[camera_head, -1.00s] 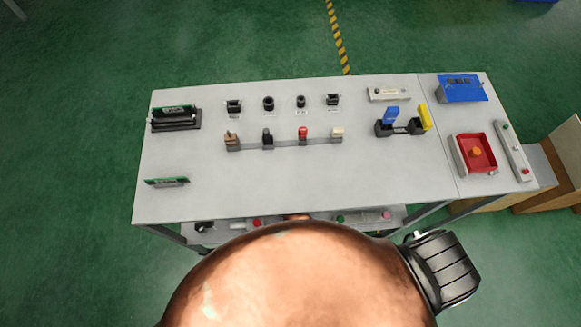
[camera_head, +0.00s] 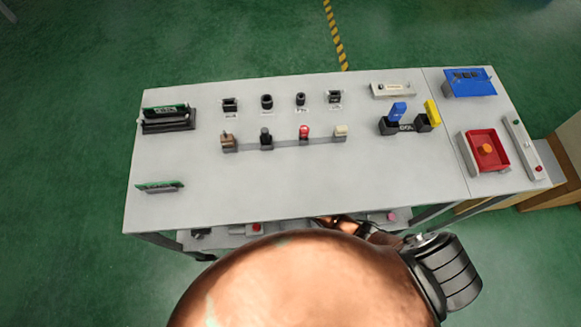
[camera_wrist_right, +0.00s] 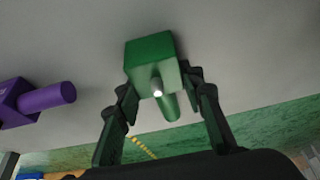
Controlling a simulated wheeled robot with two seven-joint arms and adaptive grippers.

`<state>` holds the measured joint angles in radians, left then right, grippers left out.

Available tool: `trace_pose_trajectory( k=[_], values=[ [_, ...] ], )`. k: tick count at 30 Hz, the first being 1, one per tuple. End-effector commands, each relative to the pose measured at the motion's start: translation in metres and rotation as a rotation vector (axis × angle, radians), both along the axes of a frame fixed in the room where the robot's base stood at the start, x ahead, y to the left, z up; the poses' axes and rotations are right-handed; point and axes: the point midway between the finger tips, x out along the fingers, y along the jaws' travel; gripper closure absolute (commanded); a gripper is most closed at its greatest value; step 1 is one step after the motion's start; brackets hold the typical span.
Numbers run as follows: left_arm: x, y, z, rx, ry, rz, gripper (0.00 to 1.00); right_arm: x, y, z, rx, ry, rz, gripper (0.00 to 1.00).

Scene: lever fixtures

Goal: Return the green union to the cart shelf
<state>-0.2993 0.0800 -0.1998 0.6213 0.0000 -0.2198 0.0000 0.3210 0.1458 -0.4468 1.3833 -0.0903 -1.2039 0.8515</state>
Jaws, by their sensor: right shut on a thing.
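The green union (camera_wrist_right: 150,62), a green block with a round stub, is in the right wrist view. My right gripper (camera_wrist_right: 163,88) is shut on it, with one dark finger on each side. A grey surface fills the picture behind the union; I cannot tell whether the union touches it. In the head view, the cart's lower shelf (camera_head: 222,242) shows as a strip under the front edge of the grey top. My right arm reaches in there, and its gripper and the union are hidden. My left gripper is not in view.
A purple part (camera_wrist_right: 40,100) lies beside the union in the right wrist view. A red part (camera_head: 256,228) and a pink part (camera_head: 392,216) sit on the lower shelf. The cart top (camera_head: 250,185) carries several lever fixtures; its front middle is clear.

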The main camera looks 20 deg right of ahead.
Motion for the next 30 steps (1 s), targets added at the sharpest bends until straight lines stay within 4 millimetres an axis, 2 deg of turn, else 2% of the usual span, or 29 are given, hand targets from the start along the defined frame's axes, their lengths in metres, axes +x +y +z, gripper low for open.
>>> trace_pose_trajectory(
  k=[7, 8, 15, 25, 30],
  values=[
    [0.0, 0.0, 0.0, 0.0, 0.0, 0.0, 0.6, 0.0, 0.0, -0.002, 0.001, -0.001, 0.0, 0.9],
    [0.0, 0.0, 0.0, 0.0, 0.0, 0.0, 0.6, 0.0, 0.0, -0.002, 0.001, -0.001, 0.0, 0.63],
    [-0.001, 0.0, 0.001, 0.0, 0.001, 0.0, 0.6, 0.0, 0.0, -0.001, 0.0, -0.001, 0.001, 0.47],
    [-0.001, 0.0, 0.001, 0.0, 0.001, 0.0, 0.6, 0.0, 0.0, 0.002, -0.001, -0.002, 0.001, 0.47],
    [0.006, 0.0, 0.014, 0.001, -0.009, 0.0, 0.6, -0.008, 0.003, 0.026, 0.002, -0.003, 0.001, 0.47]
  ],
)
